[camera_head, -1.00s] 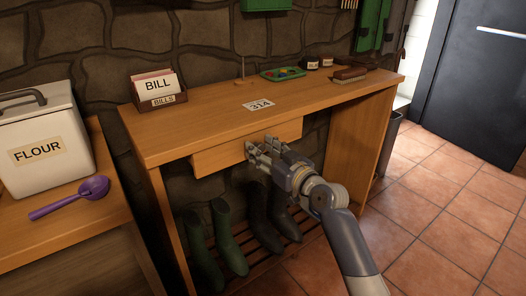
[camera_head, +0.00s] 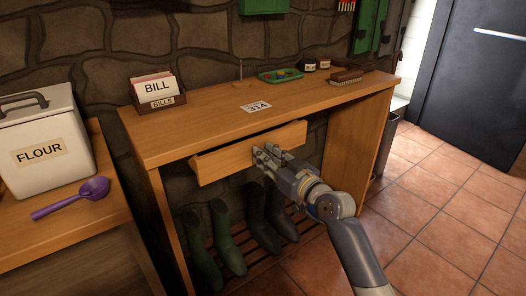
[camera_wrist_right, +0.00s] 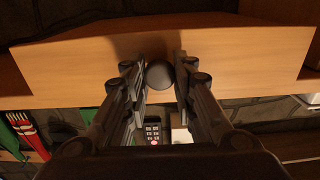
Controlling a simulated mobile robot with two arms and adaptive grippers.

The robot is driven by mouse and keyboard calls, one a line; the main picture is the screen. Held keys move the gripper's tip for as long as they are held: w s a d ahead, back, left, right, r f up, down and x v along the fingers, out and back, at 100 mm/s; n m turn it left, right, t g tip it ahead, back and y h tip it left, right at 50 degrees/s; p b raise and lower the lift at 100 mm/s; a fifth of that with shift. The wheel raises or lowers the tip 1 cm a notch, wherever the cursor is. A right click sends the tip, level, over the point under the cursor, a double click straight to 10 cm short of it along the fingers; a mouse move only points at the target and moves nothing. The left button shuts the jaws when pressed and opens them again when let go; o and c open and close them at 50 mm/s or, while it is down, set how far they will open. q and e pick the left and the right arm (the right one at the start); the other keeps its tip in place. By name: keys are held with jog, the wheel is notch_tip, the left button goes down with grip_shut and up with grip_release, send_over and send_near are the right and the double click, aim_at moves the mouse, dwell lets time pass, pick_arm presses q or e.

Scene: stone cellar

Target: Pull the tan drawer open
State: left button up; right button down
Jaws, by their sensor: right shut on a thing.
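The tan drawer (camera_head: 222,163) sits under the top of the wooden table and stands partly out, with a narrow dark gap behind its front's upper edge. Its front also shows across the top of the right wrist view (camera_wrist_right: 75,68). My right gripper (camera_head: 262,157) is at the middle of the drawer front, shut on a dark round knob (camera_wrist_right: 158,75), which shows between its two fingers in the wrist view. The knob is hidden by the fingers in the head view. My left gripper is not in view.
The wooden table (camera_head: 215,122) carries a bill box (camera_head: 160,98), a 314 card (camera_head: 256,107), a green tray (camera_head: 280,76) and a brush (camera_head: 347,75). Boots (camera_head: 228,240) stand below. A flour bin (camera_head: 42,145) and purple scoop (camera_head: 72,198) are left. Tiled floor (camera_head: 440,220) is clear at right.

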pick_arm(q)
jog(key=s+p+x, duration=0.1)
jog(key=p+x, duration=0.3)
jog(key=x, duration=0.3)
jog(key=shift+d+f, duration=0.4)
pick_arm(e)
jog(key=v, duration=1.7)
jog(key=c, duration=1.3)
grip_release()
jog(key=shift+v, duration=6.05)
